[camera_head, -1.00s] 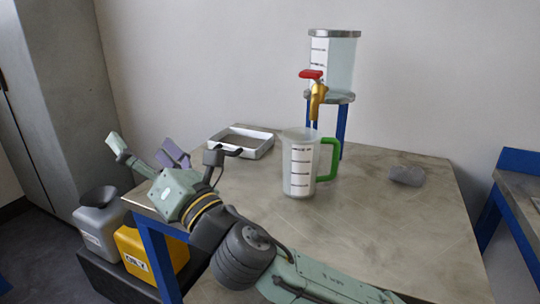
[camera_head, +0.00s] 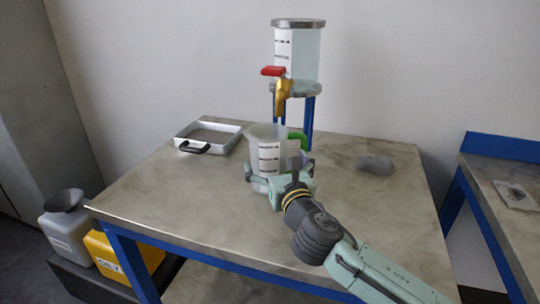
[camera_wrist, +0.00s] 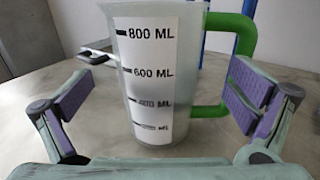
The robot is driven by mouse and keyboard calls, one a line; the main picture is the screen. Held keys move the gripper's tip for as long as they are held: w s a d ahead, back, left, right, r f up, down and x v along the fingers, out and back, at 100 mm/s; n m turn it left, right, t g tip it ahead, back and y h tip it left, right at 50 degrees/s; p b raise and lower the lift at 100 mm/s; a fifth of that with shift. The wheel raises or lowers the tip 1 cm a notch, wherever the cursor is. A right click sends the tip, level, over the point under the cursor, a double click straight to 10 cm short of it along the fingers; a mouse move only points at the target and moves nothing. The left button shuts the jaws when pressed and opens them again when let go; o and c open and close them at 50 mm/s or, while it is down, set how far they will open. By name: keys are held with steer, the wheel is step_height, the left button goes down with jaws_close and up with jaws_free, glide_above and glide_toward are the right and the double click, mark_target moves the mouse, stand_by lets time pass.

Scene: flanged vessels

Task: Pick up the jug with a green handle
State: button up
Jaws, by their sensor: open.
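The jug (camera_head: 266,158) is translucent with a white measuring scale and a green handle (camera_head: 297,140). It stands upright on the table below the tap of the tall vessel. In the wrist view the jug (camera_wrist: 117,90) stands between my two open fingers, with the green handle (camera_wrist: 240,40) on the right. My gripper (camera_wrist: 155,100) is open, with purple pads on both sides of the jug and visible gaps. The right pad overlaps the handle in the picture; contact is not clear. In the head view my gripper (camera_head: 279,178) is in front of the jug and hides part of it.
A clear vessel (camera_head: 305,55) with a red-handled tap (camera_head: 273,71) stands on a blue-legged stand behind the jug. A metal tray (camera_head: 232,143) lies at the back left. A grey lump (camera_head: 375,162) lies on the right. The table's front (camera_head: 200,220) is clear.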

steer(key=p+x, duration=0.1)
steer(key=x, duration=0.2)
steer(key=p+x, duration=0.1)
steer(key=shift+w+a+r+p, duration=0.15)
steer(key=shift+a+r+p, duration=0.15)
steer(key=shift+p, duration=0.05)
steer(key=shift+w+a+f, duration=0.1)
steer(key=shift+w+f, duration=0.05)
steer(key=shift+w, duration=0.35)
steer(key=shift+c, duration=0.5)
steer(key=c, duration=1.2)
steer(key=shift+c, duration=1.1)
steer(key=shift+r, duration=0.2)
